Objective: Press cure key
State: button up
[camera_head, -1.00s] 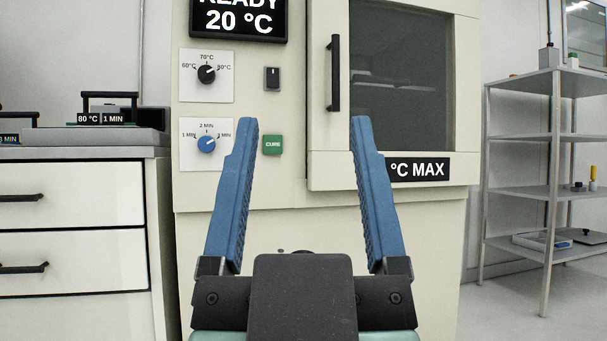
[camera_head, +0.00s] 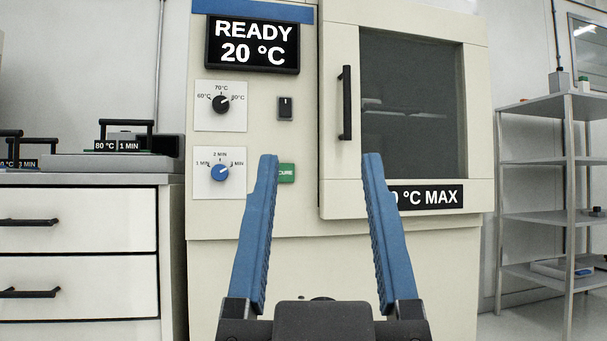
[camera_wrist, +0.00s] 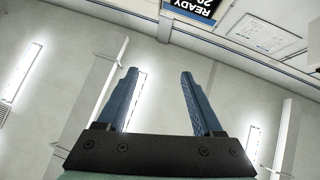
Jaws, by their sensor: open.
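The green cure key (camera_head: 287,173) is on the cream oven's front panel, right of the blue time dial (camera_head: 220,173). My gripper (camera_head: 318,158) is open and empty in front of the oven, with its two blue fingers pointing up. The left finger covers the left edge of the key in the head view; I cannot tell the distance between them. The display (camera_head: 252,44) reads READY 20 °C. In the wrist view my gripper (camera_wrist: 157,72) also shows open, with the display (camera_wrist: 194,10) at the top.
The black temperature dial (camera_head: 221,104) and a dark switch (camera_head: 285,108) sit above the key. The oven door (camera_head: 340,200) with its black handle (camera_head: 346,103) is at right and looks shut. Drawers (camera_head: 80,219) stand left, shelving (camera_head: 545,163) right.

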grip_shut()
dwell(1.5)
